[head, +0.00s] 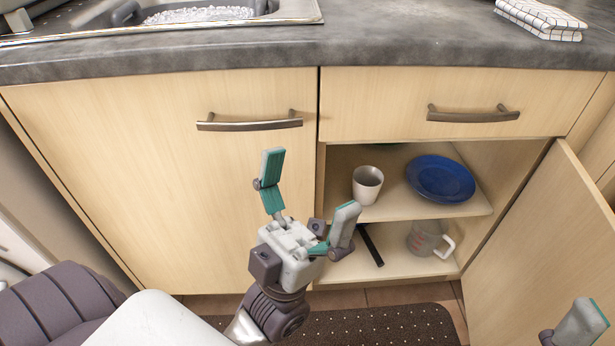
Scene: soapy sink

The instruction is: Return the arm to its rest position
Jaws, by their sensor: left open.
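My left gripper (310,183) is open and empty, its two teal-faced fingers spread apart. It is in front of the lower cabinet, near the left edge of the open compartment, and its arm comes in from the lower left. Part of my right gripper (579,324) shows at the bottom right corner, in front of the open cabinet door. The rest of it is out of the picture, so its jaws cannot be judged.
The open compartment holds a light cup (367,186) and blue plates (440,179) above, and a clear measuring jug (427,240) below. The cabinet door (545,240) stands open at right. A sink (300,10), countertop (400,45) and folded cloth (541,18) are above. A dark mat (385,326) lies below.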

